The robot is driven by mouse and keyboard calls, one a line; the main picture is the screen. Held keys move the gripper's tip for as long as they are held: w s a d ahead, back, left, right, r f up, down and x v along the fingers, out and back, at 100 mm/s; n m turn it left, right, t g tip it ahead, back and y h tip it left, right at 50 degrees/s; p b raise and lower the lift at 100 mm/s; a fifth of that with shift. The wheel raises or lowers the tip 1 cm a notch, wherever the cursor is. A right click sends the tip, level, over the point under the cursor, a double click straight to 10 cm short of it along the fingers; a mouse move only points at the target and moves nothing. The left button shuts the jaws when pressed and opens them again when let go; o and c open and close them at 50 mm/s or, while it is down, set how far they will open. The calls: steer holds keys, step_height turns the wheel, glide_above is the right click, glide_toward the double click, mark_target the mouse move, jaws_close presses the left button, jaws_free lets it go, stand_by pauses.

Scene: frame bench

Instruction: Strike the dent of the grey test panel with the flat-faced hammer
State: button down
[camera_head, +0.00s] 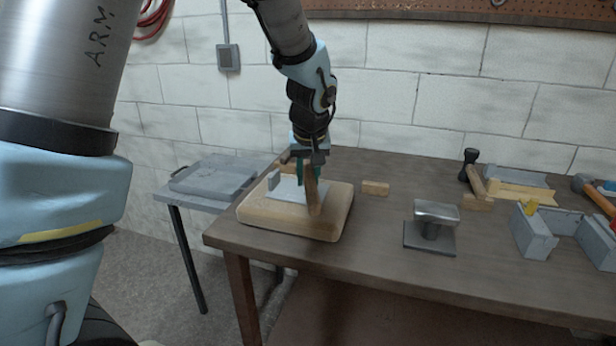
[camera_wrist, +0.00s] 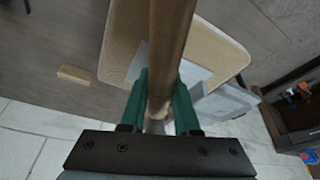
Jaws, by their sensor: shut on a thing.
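My gripper (camera_head: 309,172) is shut on the wooden handle of a hammer (camera_head: 313,192), above the sandy pad on the bench's left end. In the wrist view the handle (camera_wrist: 170,45) runs up between the green fingers (camera_wrist: 159,103). The hammer's head is mostly hidden, so I cannot tell its face or whether it touches anything. The grey test panel (camera_head: 287,190) lies on the pad (camera_head: 262,218), partly behind the handle; it also shows in the wrist view (camera_wrist: 190,73). I cannot make out the dent.
A metal post anvil (camera_head: 436,213), a small wooden block (camera_head: 376,188) and a grey vise-like block (camera_head: 533,235) stand on the bench. A grey side table (camera_head: 196,199) is at left.

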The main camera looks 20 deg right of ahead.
mark_target(308, 166)
step_height(308, 166, down, 5)
steer(key=b, duration=0.4)
steer(key=shift+r, duration=0.15)
step_height(308, 166, up, 8)
steer(key=p, duration=0.5)
steer(key=shift+p, duration=0.3)
